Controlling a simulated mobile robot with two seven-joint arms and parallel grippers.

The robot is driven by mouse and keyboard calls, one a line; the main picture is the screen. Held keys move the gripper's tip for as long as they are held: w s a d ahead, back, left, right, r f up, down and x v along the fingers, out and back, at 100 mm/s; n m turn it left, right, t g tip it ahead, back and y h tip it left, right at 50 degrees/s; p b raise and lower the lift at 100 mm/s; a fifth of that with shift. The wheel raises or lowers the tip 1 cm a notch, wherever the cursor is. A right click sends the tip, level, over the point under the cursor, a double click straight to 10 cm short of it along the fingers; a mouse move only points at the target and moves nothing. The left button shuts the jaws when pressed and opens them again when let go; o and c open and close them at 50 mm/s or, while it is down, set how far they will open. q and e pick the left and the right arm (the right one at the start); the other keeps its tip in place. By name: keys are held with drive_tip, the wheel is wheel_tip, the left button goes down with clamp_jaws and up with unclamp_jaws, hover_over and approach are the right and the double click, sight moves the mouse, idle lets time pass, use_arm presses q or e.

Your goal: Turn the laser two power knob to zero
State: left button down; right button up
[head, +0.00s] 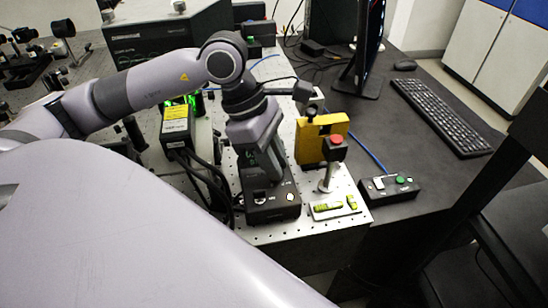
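A black control box (272,205) with small white markings on its top stands near the front edge of the perforated optical bench. My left gripper (264,180) points down onto the rear part of this box. The gripper hides that part of the box, so I cannot make out the power knob or whether the fingers touch it. The finger gap is too small and dark to tell open from shut. A laser head with a yellow label (176,126) sits left of the gripper, with black cables behind the box. My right gripper is not in view.
A yellow block (321,138) and a red-topped post (335,143) stand close to the gripper's right. A small box with a green button (400,181) lies farther right. The keyboard (440,115) and monitor (366,45) are on the dark desk.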

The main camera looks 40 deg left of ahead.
use_arm(q)
drive_tip(key=shift+f+n+t+b, duration=0.15)
drive_tip(key=shift+n+t+b, duration=0.15)
drive_tip(key=shift+n+b, duration=0.3)
drive_tip(key=shift+n+t+b, duration=0.3)
drive_tip(key=shift+n+b, duration=0.6)
drive_tip(key=shift+b, duration=0.1)
drive_tip(key=n+b, duration=0.1)
drive_tip(key=n, duration=0.1)
drive_tip(key=shift+s+d+n+t+y+b, duration=0.15)
drive_tip(key=shift+n+t+y+b, duration=0.15)
drive_tip(key=shift+t+y+b, duration=0.1)
drive_tip(key=shift+n, duration=0.5)
drive_tip(key=shift+r+y, duration=0.2)
drive_tip(key=shift+y, duration=0.1)
drive_tip(key=c, duration=1.1)
unclamp_jaws()
drive_tip(key=shift+o, duration=0.3)
